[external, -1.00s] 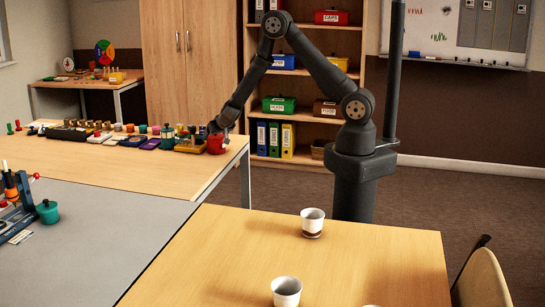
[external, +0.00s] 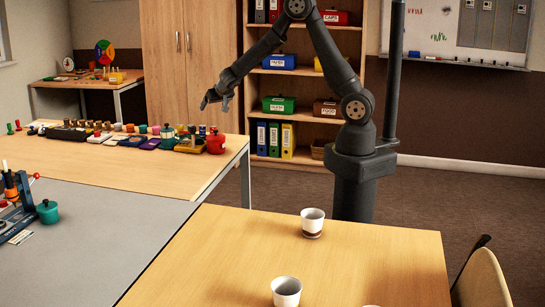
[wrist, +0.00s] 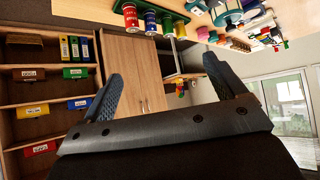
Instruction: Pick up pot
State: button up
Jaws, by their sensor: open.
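A red pot (external: 215,143) with a small knob on top stands upright near the right end of the wooden table on the left. A teal pot (external: 47,211) with a knobbed lid stands on the grey table nearer the camera. My gripper (external: 215,104) is open and empty, in the air above the red pot and apart from it. In the wrist view my gripper's two fingers (wrist: 163,66) are spread with nothing between them. I cannot tell for sure which item in the wrist view is the red pot.
A row of several coloured items (external: 130,138) runs left of the red pot. White cups (external: 312,222) stand on the front wooden table (external: 225,255). A lever device (external: 15,190) is beside the teal pot. A shelf (external: 315,97) stands behind my arm.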

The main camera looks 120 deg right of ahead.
notch_tip(320, 180, up, 6)
jog(key=w+a+r+n+t+y, duration=0.15)
jog(key=w+a+t, duration=0.25)
jog(key=w+a, duration=0.5)
jog(key=w+a+r+n+t, duration=0.35)
jog(key=w+a, duration=0.25)
jog(key=w, duration=0.5)
jog(key=w+a+n+t+y, duration=0.1)
jog(key=w+a+n+y, duration=0.3)
jog(key=a, duration=1)
jog(key=w+a+n+t+y, duration=0.15)
jog(key=w+a+y, duration=0.3)
jog(key=a, duration=0.95)
jog(key=s+a+n+g+y, duration=0.2)
jog(key=a+y, duration=0.1)
jog(key=a, duration=1.1)
jog(key=n+g+h, duration=0.4)
jog(key=g, duration=0.5)
send_over(312, 224)
jog(key=s+d, duration=0.2)
notch_tip(312, 224, down, 22)
jog(key=shift+d+f, duration=0.15)
jog(key=shift+f, duration=1.25)
jog(key=shift+d+f, duration=0.15)
jog(key=shift+f, duration=1.25)
